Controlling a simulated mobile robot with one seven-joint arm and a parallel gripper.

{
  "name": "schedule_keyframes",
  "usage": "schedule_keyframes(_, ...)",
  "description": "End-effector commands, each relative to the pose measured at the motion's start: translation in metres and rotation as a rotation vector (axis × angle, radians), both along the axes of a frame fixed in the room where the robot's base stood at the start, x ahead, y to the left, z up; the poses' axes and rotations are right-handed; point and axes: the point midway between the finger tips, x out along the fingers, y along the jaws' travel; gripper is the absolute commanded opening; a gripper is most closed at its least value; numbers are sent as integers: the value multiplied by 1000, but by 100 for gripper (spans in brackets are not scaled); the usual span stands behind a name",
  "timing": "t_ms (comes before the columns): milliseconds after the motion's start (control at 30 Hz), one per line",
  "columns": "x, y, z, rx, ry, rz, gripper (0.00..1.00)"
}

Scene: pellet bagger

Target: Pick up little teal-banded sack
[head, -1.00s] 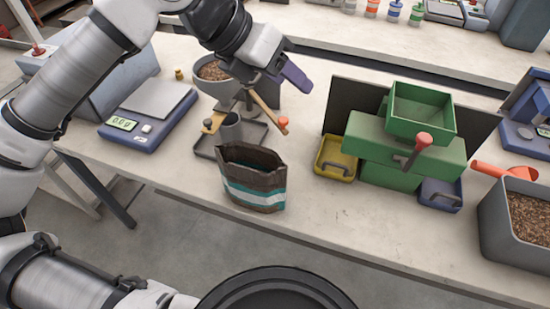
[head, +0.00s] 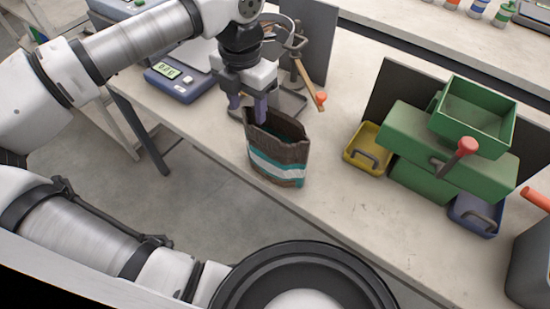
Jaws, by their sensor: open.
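The little sack (head: 277,154) is brown with teal and white bands. It stands upright and open-topped near the table's front edge in the head view. My gripper (head: 248,110) points down at the sack's back left rim, with its purple fingers apart. One finger shows left of the sack and the other is at its rim, partly hidden. I cannot tell whether the fingers touch the sack, and its far side is hidden.
A blue scale (head: 180,82) stands to the left. A pellet dispenser with an orange-tipped lever (head: 320,98) is behind the sack. A green press (head: 440,150), a yellow tray (head: 367,150) and a blue tray (head: 476,214) stand to the right. The tabletop (head: 345,207) between is clear.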

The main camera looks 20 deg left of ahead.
Motion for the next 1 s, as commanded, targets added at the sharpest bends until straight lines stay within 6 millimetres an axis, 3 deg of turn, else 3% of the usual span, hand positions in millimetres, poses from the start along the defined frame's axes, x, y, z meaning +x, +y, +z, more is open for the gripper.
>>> schedule_keyframes(33, 0, 0, -11, 0, 0, -1, 50)
schedule_keyframes(267, 1, 0, -25, -1, -1, -1, 50)
schedule_keyframes(500, 2, 0, -62, -1, -1, -2, 50)
schedule_keyframes(767, 2, 0, -66, -1, -2, -1, 50)
schedule_keyframes(1000, 2, 0, -66, -1, -2, -1, 21)
